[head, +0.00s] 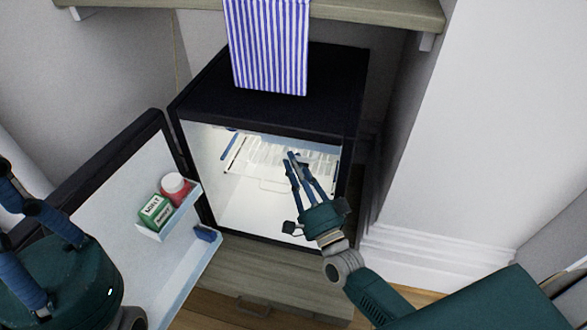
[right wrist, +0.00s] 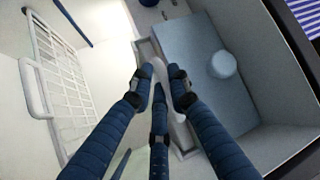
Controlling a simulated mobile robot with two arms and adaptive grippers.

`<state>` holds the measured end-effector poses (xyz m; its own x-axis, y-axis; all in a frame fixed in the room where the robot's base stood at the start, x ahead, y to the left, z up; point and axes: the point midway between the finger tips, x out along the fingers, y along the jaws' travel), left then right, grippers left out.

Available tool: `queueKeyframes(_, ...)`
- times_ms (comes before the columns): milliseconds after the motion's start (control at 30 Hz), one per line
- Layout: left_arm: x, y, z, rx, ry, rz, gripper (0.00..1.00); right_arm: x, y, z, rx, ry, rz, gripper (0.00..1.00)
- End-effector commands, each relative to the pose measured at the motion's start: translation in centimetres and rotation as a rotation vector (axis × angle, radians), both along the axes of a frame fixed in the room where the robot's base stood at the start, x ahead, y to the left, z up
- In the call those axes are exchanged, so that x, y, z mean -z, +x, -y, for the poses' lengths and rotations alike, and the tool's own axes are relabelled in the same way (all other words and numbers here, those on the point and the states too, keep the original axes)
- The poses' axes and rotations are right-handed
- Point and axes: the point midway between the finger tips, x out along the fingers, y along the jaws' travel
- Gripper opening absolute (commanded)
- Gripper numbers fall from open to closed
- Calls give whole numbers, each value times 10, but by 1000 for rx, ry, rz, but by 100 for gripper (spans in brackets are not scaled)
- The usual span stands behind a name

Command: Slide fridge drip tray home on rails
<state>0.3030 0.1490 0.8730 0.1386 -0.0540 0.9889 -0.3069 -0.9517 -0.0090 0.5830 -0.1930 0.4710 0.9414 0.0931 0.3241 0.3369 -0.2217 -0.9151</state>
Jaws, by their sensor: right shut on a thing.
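The open fridge (head: 268,105) is a black cabinet with a bright white interior. My right gripper (head: 290,158) reaches into its upper part. In the right wrist view its three blue fingers (right wrist: 158,85) are shut on a pale lip that looks like the edge of the drip tray (right wrist: 181,133). The tray is seen nearly edge-on beside a grey-blue box (right wrist: 190,55) with a round knob. The fingers hide much of it, and I cannot tell how it sits on its rails. My left gripper (head: 35,235) is open and empty at the lower left.
A white wire shelf (right wrist: 62,85) is inside the fridge, close to the right gripper. The fridge door (head: 105,205) stands open at left, its shelf holding a green box (head: 156,212) and a red-and-white jar (head: 175,187). A striped towel (head: 268,45) hangs above.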

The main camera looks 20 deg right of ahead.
Motion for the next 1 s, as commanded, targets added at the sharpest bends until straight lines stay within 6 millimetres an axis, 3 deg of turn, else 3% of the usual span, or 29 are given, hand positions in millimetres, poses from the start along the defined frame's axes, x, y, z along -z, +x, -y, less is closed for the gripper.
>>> queueKeyframes(367, -1, -1, 0, 0, -1, 5, 0, 2, 1, 1, 0, 0, 0, 0)
queueKeyframes(400, -1, 0, 0, 0, 0, 4, 0, 2, 1, 1, 0, 0, 0, 23)
queueKeyframes(500, -1, 0, 0, 0, 0, 2, 0, 2, 1, 1, 0, 0, 0, 39)
queueKeyframes(767, 0, 0, 1, 1, 4, -1, 0, 3, 0, 0, 0, 0, -1, 39)
queueKeyframes(1000, -2, -1, 1, 2, 7, -8, 0, 1, -12, -8, -1, 2, -2, 39)
